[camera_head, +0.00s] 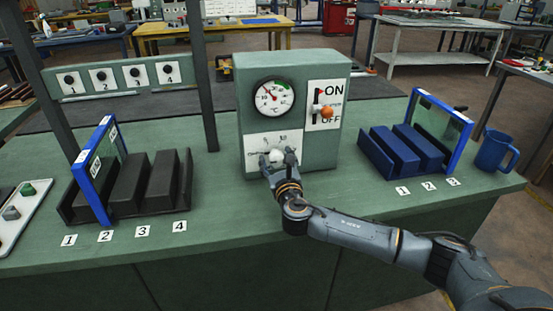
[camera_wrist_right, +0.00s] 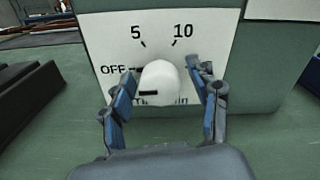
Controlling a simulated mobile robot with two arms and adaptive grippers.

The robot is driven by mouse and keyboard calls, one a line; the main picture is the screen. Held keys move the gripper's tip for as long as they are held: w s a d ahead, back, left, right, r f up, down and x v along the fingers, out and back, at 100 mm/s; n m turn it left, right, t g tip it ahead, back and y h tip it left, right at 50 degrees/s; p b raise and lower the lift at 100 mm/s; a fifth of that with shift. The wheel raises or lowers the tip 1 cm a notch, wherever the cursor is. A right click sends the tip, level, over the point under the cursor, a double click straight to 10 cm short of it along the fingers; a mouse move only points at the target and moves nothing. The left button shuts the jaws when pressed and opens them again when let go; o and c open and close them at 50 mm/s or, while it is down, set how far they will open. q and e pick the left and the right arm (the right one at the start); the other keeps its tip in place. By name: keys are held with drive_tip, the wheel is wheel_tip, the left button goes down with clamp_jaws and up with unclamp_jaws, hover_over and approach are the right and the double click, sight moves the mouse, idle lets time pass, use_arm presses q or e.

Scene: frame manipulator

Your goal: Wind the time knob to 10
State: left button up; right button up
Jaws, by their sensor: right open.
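The white round time knob (camera_head: 276,156) sits low on the front of the green machine box (camera_head: 255,80). In the right wrist view the knob (camera_wrist_right: 160,82) has a dark mark on its left side, near the OFF label; 5 and 10 are printed above it. The 10 label (camera_wrist_right: 183,31) is up and to the right. My right gripper (camera_head: 278,160) is in front of the knob. Its open fingers (camera_wrist_right: 165,88) stand on both sides of the knob, with gaps visible. My left gripper is not in view.
A dial gauge (camera_head: 273,98) and an ON/OFF lever with an orange ball (camera_head: 327,111) are above the knob. Black blocks with a blue frame (camera_head: 98,165) stand left. Blue blocks (camera_head: 400,150) and a blue mug (camera_head: 494,148) stand right. The green bench front is clear.

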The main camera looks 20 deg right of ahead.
drive_tip(key=c, duration=1.2)
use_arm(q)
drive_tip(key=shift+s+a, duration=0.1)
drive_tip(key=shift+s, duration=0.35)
